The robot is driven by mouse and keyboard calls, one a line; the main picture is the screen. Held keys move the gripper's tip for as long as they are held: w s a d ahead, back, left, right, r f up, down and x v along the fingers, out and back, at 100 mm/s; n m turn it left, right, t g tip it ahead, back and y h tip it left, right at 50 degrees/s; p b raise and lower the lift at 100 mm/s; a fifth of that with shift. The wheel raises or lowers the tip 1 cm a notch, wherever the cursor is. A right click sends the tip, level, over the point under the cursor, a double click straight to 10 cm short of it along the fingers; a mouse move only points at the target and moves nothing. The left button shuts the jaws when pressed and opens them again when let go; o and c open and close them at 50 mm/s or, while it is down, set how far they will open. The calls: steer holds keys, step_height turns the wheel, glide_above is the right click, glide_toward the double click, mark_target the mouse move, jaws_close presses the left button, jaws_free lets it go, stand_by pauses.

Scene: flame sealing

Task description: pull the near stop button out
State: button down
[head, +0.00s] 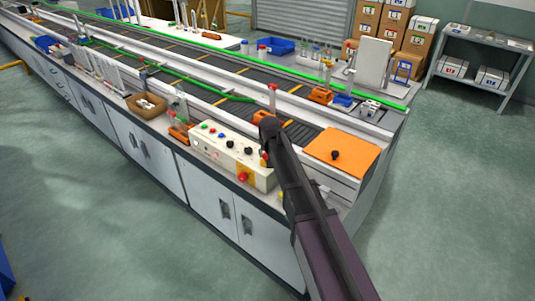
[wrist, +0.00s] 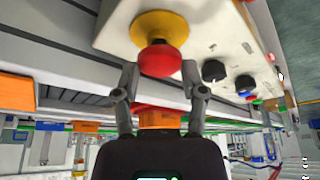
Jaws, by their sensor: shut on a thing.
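The red stop button (wrist: 160,61), a mushroom head on a yellow collar (wrist: 160,25), sits on the pale control box (wrist: 215,35). My gripper (wrist: 160,70) has one finger on each side of the red head and is shut on it. In the head view the control box (head: 218,155) stands on the near edge of the bench, and the red button (head: 265,157) shows at its right end beside my arm. My arm hides most of my gripper there. Another red knob (head: 243,177) is on the box's front side.
Two black knobs (head: 230,143) and several small coloured buttons are in a row on the box. An orange plate (head: 342,152) lies right of my arm. A conveyor (head: 190,90) runs behind the box. An orange-based clamp (head: 180,130) stands left of it. The floor in front is clear.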

steer(key=shift+c, duration=0.5)
jaws_free()
steer(key=shift+f, duration=0.15)
steer(key=shift+f+b, duration=0.55)
steer(key=shift+b, duration=0.15)
steer(key=a+p+v, duration=0.1)
steer(key=p+v, duration=1.2)
steer(key=v, duration=0.1)
steer(key=s+d+f+g+b, duration=0.2)
steer(key=s+d+f+b, duration=0.1)
steer(key=s+d, duration=0.7)
steer(key=s+d+f+m+g+b, duration=0.1)
steer(key=s+d+f+b, duration=0.3)
steer(key=s+d, duration=0.5)
steer(key=shift+s+d+f+m+g+h, duration=0.3)
steer(key=shift+s+d+f+g, duration=0.15)
steer(key=shift+d+f, duration=0.25)
